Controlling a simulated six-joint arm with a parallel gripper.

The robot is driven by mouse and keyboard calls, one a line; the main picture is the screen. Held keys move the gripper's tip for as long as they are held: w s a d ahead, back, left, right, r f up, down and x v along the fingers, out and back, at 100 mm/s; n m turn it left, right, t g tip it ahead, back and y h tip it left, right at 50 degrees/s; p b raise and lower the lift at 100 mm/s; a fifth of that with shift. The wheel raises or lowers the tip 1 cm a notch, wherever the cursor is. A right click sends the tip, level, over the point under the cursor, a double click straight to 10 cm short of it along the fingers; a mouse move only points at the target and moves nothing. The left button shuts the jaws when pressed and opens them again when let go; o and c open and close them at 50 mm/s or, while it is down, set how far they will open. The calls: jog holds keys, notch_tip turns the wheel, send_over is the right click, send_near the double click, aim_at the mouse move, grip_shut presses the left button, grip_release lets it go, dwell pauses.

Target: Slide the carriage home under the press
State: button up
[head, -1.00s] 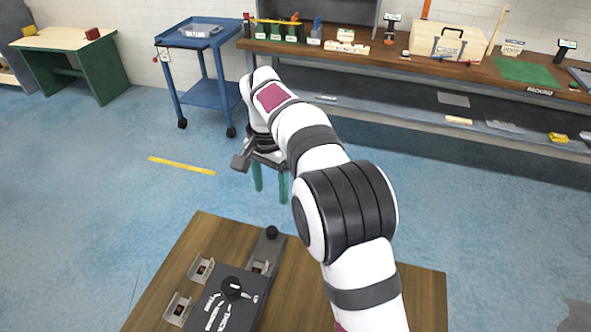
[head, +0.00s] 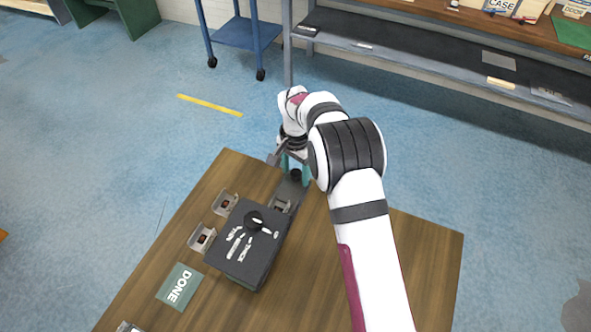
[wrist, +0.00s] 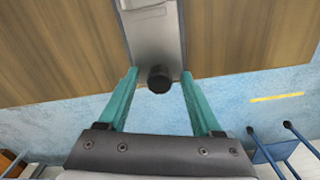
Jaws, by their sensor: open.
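A grey rail or slide plate (head: 289,190) with a black knob (head: 296,175) at its outer end lies on the wooden table. A small metal holder (head: 281,206) sits on it beside a dark box (head: 245,245) with a dial and white lettering, which looks like the press. I cannot tell exactly which part is the carriage. My gripper (wrist: 159,73) is open, its teal fingers on either side of the knob (wrist: 159,82) in the wrist view, with gaps at both sides. The grey plate (wrist: 157,40) runs away between the fingertips. Whether the fingers are at knob height is unclear.
Two metal brackets (head: 224,203) (head: 201,238) and a green DONE card (head: 180,287) lie left of the box. The table's right part (head: 425,245) is bare beyond my arm. A workbench (head: 420,45) and blue cart (head: 246,32) stand at the back.

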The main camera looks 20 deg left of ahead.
grip_shut()
jog(key=shift+r, duration=0.1)
dwell(1.2)
